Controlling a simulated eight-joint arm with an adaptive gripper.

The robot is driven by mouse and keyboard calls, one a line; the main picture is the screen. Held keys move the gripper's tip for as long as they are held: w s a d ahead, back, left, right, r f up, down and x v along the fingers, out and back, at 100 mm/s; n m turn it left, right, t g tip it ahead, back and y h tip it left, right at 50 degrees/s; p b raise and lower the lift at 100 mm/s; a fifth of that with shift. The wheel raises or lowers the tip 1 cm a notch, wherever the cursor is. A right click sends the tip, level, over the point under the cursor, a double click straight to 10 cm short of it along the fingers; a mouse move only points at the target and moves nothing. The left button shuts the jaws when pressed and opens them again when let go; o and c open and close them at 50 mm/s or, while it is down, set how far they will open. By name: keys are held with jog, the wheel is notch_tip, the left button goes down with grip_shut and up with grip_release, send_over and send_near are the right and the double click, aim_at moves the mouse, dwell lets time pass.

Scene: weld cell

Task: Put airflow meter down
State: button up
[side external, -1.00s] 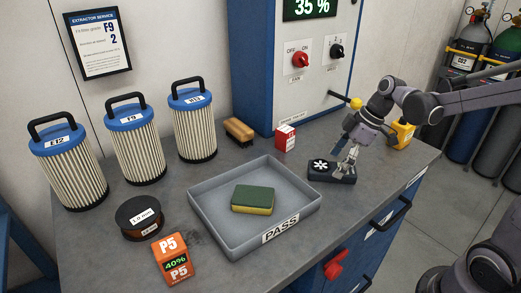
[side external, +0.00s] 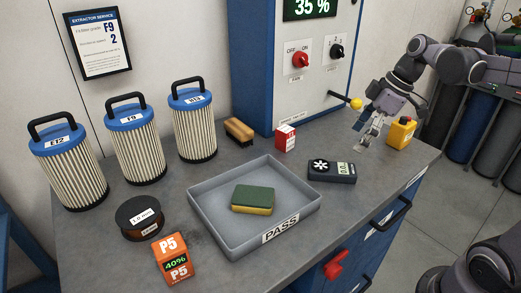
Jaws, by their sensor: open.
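The airflow meter (side external: 332,171) is a dark handheld device with a white fan symbol and a small pale display. It lies flat on the grey bench top, just right of the PASS tray. My gripper (side external: 366,143) is open and empty. It is above and to the right of the meter, apart from it, pointing down near the yellow item.
A grey PASS tray (side external: 205,214) holds a green and yellow sponge (side external: 253,199). A yellow item (side external: 401,133) stands right of my gripper, and a red and white box (side external: 285,138) behind the tray. Several filter cartridges (side external: 136,150) stand at left. An orange P5 block (side external: 174,258) is in front.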

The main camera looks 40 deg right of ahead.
jog(key=s+a+f+m+t, duration=0.1)
jog(key=a+m, duration=0.1)
jog(key=s+a+f+m+t+h, duration=0.1)
jog(key=s+a+f+m, duration=0.1)
jog(key=a, duration=0.1)
jog(key=s+a+f+m+t+h, duration=0.1)
jog(key=s+a+f+m, duration=0.1)
jog(key=shift+a+f+m, duration=0.2)
jog(key=shift+a+m, duration=0.15)
jog(key=shift+m, duration=0.05)
jog(key=shift+s+a+f+m+t+h, duration=0.2)
jog(key=shift+a+f+m+t+h, duration=0.1)
jog(key=shift+m+t, duration=0.15)
